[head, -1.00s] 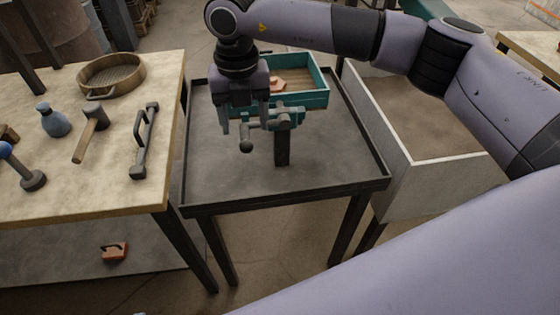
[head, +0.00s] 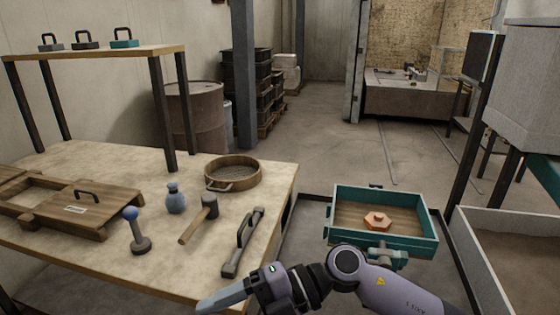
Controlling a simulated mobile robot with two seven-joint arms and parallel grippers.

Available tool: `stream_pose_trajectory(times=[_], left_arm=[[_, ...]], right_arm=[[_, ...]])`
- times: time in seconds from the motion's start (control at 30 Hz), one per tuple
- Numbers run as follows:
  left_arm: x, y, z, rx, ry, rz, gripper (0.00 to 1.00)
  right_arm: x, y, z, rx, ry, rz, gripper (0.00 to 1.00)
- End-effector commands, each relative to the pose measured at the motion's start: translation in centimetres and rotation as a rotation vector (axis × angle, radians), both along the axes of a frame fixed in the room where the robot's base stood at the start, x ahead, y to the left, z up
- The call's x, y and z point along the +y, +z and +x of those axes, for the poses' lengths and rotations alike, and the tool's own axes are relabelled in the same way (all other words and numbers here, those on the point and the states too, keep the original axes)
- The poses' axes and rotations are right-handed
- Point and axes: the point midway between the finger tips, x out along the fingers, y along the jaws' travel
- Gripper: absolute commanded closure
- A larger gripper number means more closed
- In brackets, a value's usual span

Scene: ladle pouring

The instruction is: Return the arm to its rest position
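My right arm comes in from the lower right, and its gripper (head: 226,296) points left over the front edge of the wooden workbench (head: 90,165). The fingers show side-on, so I cannot tell whether they are open or shut; nothing is seen held in them. My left gripper is not in view. The teal box (head: 430,232) with an orange six-sided piece (head: 377,220) inside stands on the dark tray table (head: 310,215). A teal clamp-like part (head: 388,257) shows in front of the box, partly hidden by my arm.
On the bench are a round sieve (head: 233,174), a mallet (head: 197,219), a blue bottle (head: 175,198), a blue-knobbed tool (head: 136,232), a dark handled bar (head: 243,243) and a wooden mould box (head: 80,208). A pale bin (head: 505,232) stands at right. The floor behind is open.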

Motion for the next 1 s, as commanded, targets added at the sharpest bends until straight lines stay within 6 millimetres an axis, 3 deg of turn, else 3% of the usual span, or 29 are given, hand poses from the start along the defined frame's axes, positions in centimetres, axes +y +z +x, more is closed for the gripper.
stream_pose_trajectory(times=[0.1,0.23,0.33,0.47,0.63,0.77,0.87,1.0], left_arm=[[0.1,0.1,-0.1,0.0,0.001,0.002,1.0],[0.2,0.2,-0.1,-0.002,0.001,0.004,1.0],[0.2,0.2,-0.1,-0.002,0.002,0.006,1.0],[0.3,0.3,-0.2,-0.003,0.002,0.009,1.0],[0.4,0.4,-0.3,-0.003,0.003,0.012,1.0],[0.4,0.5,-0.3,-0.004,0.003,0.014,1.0],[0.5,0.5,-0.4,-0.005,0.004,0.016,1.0],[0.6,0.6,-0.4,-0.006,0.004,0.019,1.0]], right_arm=[[0.8,2.0,-0.2,0.12,-0.125,0.227,0.36],[0.0,3.4,1.1,0.245,-0.305,0.428,0.36],[-1.5,3.6,2.6,0.345,-0.468,0.548,0.36],[-4.7,2.2,4.6,0.481,-0.707,0.655,0.36],[-10.1,-2.3,6.2,0.663,-1.042,0.707,0.36],[-14.6,-7.2,5.8,0.807,-1.3,0.678,0.36],[-18.2,-11.6,4.1,0.92,-1.491,0.615,0.36],[-22.7,-17.4,0.0,1.076,-1.725,0.483,0.36]])
